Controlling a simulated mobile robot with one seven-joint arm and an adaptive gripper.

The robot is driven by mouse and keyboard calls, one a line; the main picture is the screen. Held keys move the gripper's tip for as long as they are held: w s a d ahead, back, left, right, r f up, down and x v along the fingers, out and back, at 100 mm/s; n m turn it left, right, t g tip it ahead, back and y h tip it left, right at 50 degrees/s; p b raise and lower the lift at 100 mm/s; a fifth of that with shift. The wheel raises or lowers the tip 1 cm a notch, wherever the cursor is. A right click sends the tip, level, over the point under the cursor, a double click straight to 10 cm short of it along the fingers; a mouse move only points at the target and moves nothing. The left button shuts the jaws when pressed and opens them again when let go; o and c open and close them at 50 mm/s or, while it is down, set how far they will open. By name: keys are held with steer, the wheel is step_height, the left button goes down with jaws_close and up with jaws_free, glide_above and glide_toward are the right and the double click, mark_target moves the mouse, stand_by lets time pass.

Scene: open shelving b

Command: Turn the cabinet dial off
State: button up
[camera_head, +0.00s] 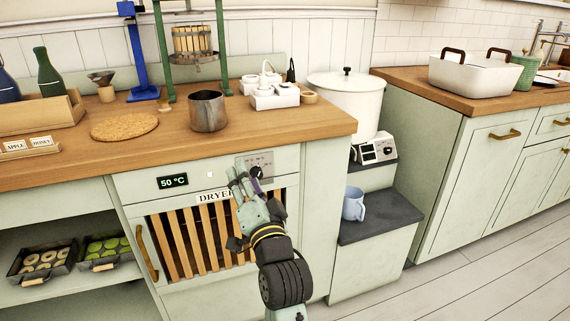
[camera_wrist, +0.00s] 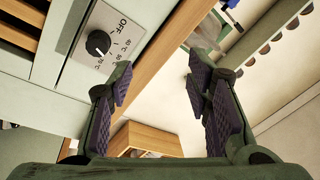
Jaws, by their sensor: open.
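The cabinet dial is a round black knob (camera_wrist: 98,43) on a light grey plate in the wrist view. The plate is printed with OFF and several temperatures. A small pale mark shows on the knob; I cannot tell exactly which label it points at. In the head view the plate (camera_head: 262,160) sits at the upper right of the dryer front, partly hidden by my gripper (camera_head: 245,180). The dryer display (camera_head: 173,182) reads 50 °C. My gripper (camera_wrist: 158,78) is open and empty. Its fingers are near the plate, with the knob beside them, not between them.
The wooden countertop (camera_head: 245,126) overhangs just above the dial. The slatted dryer door (camera_head: 190,240) lies below. A step with a blue mug (camera_head: 353,204) is to the right.

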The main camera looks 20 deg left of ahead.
mark_target(258, 176)
steer(key=d+f+m+g+h+p, duration=0.1)
steer(key=d+f+m+g+p, duration=0.1)
steer(key=d+f+m+p, duration=0.45)
steer(key=shift+m+h, duration=0.3)
steer(key=shift+m, duration=0.25)
steer(key=x, duration=0.3)
steer(key=r+x, duration=0.1)
steer(key=x, duration=0.3)
steer(key=b+x, duration=0.1)
steer(key=x, duration=0.3)
steer(key=shift+s+a+r, duration=0.1)
steer(key=shift+a+r, duration=0.2)
steer(key=shift+a, duration=0.2)
steer(key=shift+c, duration=0.6)
jaws_close()
